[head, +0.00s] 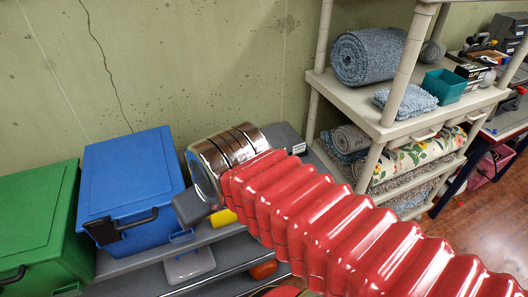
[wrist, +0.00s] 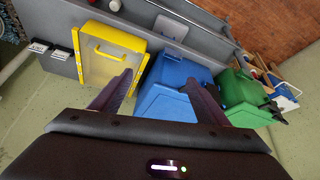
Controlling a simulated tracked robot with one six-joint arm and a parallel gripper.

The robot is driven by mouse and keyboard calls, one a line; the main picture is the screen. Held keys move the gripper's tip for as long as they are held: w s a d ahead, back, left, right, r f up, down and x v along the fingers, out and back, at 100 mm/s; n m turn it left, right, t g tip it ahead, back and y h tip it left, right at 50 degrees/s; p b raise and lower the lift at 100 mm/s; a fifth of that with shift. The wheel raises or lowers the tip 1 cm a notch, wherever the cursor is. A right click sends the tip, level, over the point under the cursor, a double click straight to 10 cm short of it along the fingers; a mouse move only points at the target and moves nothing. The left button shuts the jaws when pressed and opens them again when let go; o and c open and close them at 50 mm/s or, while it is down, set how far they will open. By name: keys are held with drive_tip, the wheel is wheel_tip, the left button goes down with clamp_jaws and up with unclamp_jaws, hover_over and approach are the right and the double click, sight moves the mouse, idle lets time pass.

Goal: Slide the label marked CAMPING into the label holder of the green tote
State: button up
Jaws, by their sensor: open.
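The green tote (head: 38,215) stands at the far left in the head view, lidded, with a black handle in front. It also shows at the right in the wrist view (wrist: 238,90). Two small white labels on dark pieces, one (wrist: 38,47) and another (wrist: 62,52), lie at the left in the wrist view. Their print is too small to read, so I cannot tell which says CAMPING. My gripper (wrist: 160,77) is open, with nothing between its fingers.
The blue tote (head: 130,180) stands beside the green one. The yellow tote (wrist: 108,52) is left of the blue one in the wrist view. They stand on a grey shelf (wrist: 60,28). A beige rack (head: 352,105) with rolled rugs is at the right.

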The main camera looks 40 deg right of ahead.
drive_tip(key=w+d+f+m+g, duration=0.15)
drive_tip(key=w+d+f, duration=0.3)
drive_tip(key=d, duration=0.75)
drive_tip(key=w+d+f+m, duration=0.25)
drive_tip(key=d+f, duration=0.25)
drive_tip(key=d, duration=0.6)
drive_tip(key=w+d+f+m+g, duration=0.15)
drive_tip(key=w+d+f, duration=0.35)
drive_tip(key=d, duration=0.7)
drive_tip(key=w+d+r+n+t+h, duration=0.1)
drive_tip(key=w+d+r+n, duration=0.1)
drive_tip(key=d, duration=0.4)
drive_tip(key=shift+w+d+n+t, duration=0.15)
drive_tip(key=shift+w+n+t, duration=0.25)
drive_tip(key=shift+w, duration=0.8)
drive_tip(key=shift+r, duration=0.1)
drive_tip(key=a+x, duration=0.1)
drive_tip(key=x, duration=0.7)
drive_tip(key=shift+d+f, duration=0.25)
drive_tip(key=shift+d, duration=0.25)
drive_tip(key=shift+w, duration=0.1)
